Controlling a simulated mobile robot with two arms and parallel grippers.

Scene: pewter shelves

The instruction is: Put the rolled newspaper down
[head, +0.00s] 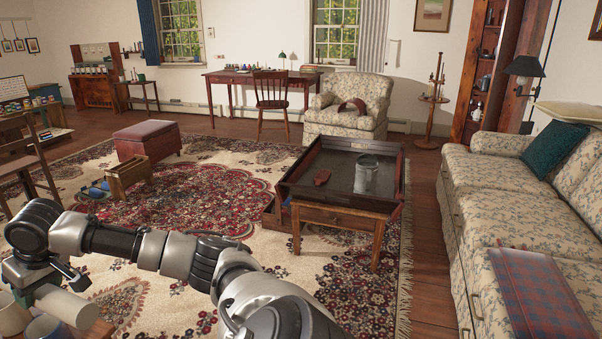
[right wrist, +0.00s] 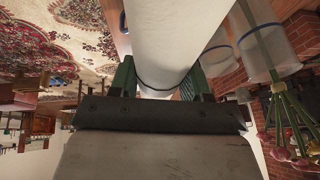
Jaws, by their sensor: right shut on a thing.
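The rolled newspaper (head: 68,306) is a pale, off-white roll at the lower left of the head view, partly behind my right gripper (head: 42,288). In the right wrist view the rolled newspaper (right wrist: 170,38) fills the top middle, with a dark band around it. It lies between the green-sided fingers of my right gripper (right wrist: 160,88), which is shut on it. The roll is above or beside a wooden surface (head: 98,332); I cannot tell whether it touches it. My left gripper is not in view.
Greyish cylindrical containers (head: 46,328) stand close to the roll at the lower left. Translucent vessels (right wrist: 265,48) and flowers with green stems (right wrist: 285,125) show in the wrist view. A tray-topped table (head: 342,218) stands on the patterned rug, and a floral sofa (head: 490,210) is at right.

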